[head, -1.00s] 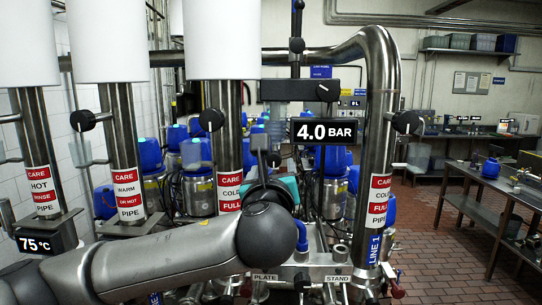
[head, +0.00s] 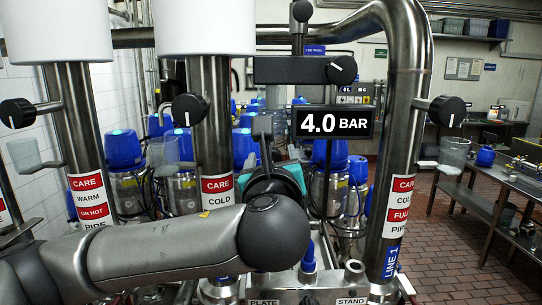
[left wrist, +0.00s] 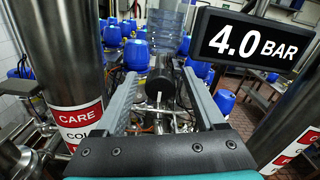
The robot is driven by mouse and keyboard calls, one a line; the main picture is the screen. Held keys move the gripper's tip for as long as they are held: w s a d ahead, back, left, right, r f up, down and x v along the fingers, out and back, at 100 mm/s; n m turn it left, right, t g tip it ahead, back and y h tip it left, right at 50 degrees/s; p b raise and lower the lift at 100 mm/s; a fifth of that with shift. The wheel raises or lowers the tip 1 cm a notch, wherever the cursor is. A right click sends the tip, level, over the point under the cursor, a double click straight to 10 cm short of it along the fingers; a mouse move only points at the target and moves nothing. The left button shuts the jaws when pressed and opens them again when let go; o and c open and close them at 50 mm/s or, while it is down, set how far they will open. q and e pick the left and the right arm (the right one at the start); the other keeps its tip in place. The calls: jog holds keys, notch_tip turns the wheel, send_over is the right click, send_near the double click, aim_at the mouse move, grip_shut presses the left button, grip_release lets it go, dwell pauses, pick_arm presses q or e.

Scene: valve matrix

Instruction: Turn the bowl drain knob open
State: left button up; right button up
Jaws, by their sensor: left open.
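No label for a bowl drain knob is readable, so I cannot tell which knob it is. In the left wrist view, a black cylindrical knob (left wrist: 161,76) shows between the fingers of my left gripper (left wrist: 159,92). The fingers are spread, and I see no contact with it. In the head view the left gripper's teal body (head: 290,175) is partly hidden behind my forearm. Other black knobs sit on the warm pipe (head: 17,112), the cold pipe (head: 189,110), the upper block (head: 342,69) and the right pipe (head: 447,111). My right gripper is not in view.
A 4.0 BAR display (head: 336,122) hangs close to the gripper. Steel pipes stand on both sides, the right one (head: 405,160) labelled LINE 1. PLATE (head: 264,302) and STAND (head: 351,300) labels are low in front. Blue-topped containers (head: 124,150) stand behind. Brick floor is open at right.

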pick_arm(q)
jog(key=shift+s, duration=0.1)
jog(key=shift+c, duration=0.3)
jog(key=shift+c, duration=0.8)
grip_shut()
